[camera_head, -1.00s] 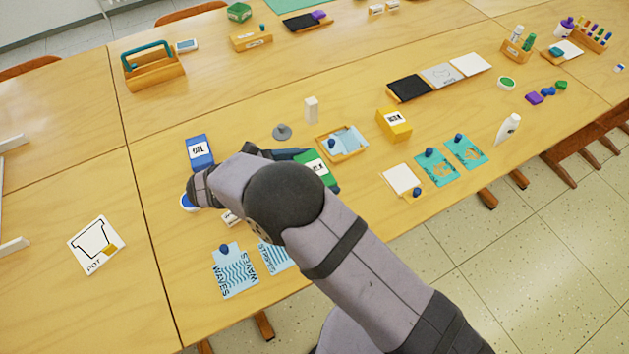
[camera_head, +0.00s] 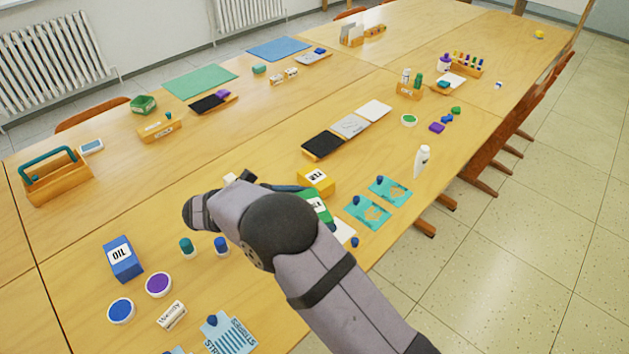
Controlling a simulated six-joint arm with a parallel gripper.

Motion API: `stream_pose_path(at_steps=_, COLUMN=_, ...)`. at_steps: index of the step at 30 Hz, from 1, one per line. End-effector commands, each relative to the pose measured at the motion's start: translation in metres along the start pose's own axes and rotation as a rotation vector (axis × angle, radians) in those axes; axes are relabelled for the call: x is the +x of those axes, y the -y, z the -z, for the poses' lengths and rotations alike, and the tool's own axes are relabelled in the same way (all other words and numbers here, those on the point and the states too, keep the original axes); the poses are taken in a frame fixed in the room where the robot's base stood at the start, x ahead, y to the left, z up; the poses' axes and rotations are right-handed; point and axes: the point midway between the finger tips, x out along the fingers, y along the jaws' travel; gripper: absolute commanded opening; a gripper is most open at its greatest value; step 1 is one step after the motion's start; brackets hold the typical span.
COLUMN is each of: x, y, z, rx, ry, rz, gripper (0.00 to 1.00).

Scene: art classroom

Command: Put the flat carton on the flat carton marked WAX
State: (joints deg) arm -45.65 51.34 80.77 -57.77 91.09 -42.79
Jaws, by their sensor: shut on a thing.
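A green carton (camera_head: 316,206) with a white label shows beside my arm in the head view. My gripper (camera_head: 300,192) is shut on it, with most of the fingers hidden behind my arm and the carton. A yellow carton (camera_head: 318,180) with a white label lies on the table just behind the green one. Its lettering is too small to read surely, but it may be the one marked WAX. The green carton overlaps its near edge in the picture; I cannot tell whether they touch. A blue carton (camera_head: 122,259) marked OIL stands at the lower left.
A white sheet (camera_head: 343,231) lies partly hidden behind my arm. Teal cards (camera_head: 367,212) with blue knobs lie right of the cartons, and a white bottle (camera_head: 422,161) stands beyond. Black, grey and white panels (camera_head: 323,144) lie behind. Small jars (camera_head: 188,248) stand left of my arm.

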Motion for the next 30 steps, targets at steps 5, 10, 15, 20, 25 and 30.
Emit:
stream_pose_path(at_steps=5, x=0.067, y=-0.007, z=-0.046, rx=0.045, ry=0.0, rz=0.095, gripper=0.6)
stream_pose_path(at_steps=10, x=0.107, y=-0.025, z=-0.078, rx=0.036, ry=0.0, rz=0.074, gripper=0.6)
stream_pose_path(at_steps=15, x=0.128, y=-0.058, z=-0.104, rx=-0.014, ry=0.001, rz=-0.047, gripper=0.6)
stream_pose_path(at_steps=20, x=0.118, y=-0.1, z=-0.111, rx=-0.093, ry=0.001, rz=-0.229, gripper=0.6)
stream_pose_path(at_steps=25, x=0.101, y=-0.14, z=-0.103, rx=-0.178, ry=0.002, rz=-0.428, gripper=0.6)
stream_pose_path(at_steps=30, x=0.081, y=-0.172, z=-0.088, rx=-0.255, ry=0.001, rz=-0.612, gripper=0.6)
